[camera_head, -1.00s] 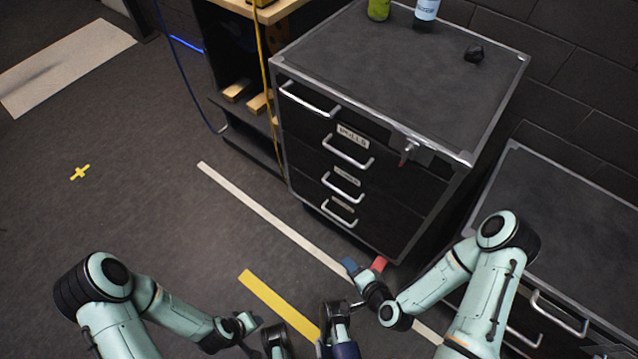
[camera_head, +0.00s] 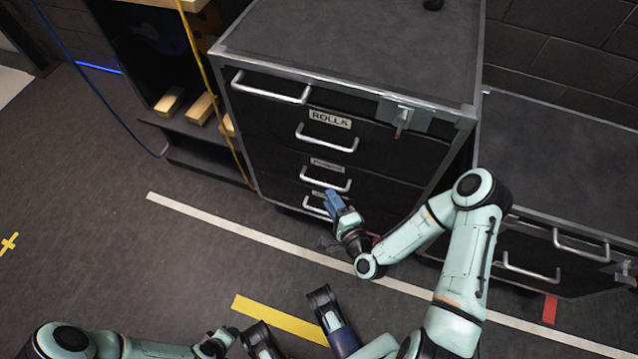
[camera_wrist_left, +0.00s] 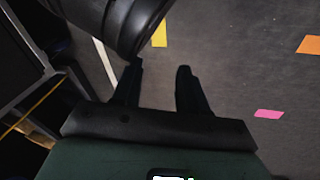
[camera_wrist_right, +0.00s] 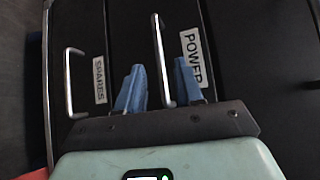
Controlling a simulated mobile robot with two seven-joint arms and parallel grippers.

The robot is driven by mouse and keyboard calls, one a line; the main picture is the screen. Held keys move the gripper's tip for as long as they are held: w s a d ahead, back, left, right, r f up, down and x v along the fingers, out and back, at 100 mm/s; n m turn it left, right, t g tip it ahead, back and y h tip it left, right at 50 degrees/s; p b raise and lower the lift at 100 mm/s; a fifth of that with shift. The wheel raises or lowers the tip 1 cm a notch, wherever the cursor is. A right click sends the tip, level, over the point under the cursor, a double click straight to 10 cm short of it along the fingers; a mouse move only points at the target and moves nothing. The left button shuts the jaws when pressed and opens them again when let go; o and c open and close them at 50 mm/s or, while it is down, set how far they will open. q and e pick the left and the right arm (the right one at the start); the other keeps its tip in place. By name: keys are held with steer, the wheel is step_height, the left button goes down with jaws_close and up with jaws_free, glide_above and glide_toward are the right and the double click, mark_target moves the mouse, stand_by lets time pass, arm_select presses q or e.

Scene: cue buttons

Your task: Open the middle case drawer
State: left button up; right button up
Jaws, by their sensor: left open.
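The black case (camera_head: 350,30) has a stack of drawers with silver handles; all look shut. The labels read ROLLS (camera_head: 330,118) above, POWER (camera_wrist_right: 192,57) in the middle and SPARES (camera_wrist_right: 99,80) below. My right gripper (camera_wrist_right: 160,85), with blue fingers, is open in front of the drawers. In the right wrist view the POWER drawer's handle (camera_wrist_right: 158,50) runs between its fingers; I cannot tell whether they touch it. The head view shows this handle (camera_head: 325,187) just above the fingertips. My left gripper (camera_wrist_left: 158,85) is open and empty, away from the case.
A lock with a red key (camera_head: 402,118) sticks out at the case's upper right front. A second, lower cabinet (camera_head: 560,150) stands to the right. A shelf with wooden blocks (camera_head: 200,108) and a hanging yellow cable are to the left.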

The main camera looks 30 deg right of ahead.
mark_target(320, 183)
arm_select(q)
steer(key=shift+g, duration=0.7)
steer(key=s+f, duration=0.1)
steer(key=s+f+b, duration=0.1)
steer(key=s+f, duration=0.1)
steer(key=shift+s+a+f+b, duration=0.1)
steer(key=shift+s+a+b, duration=0.2)
arm_select(e)
steer(key=w, duration=0.5)
steer(key=w+f, duration=0.1)
steer(key=w, duration=0.1)
steer(key=shift+w+d, duration=0.2)
steer(key=shift+d, duration=0.05)
jaws_close()
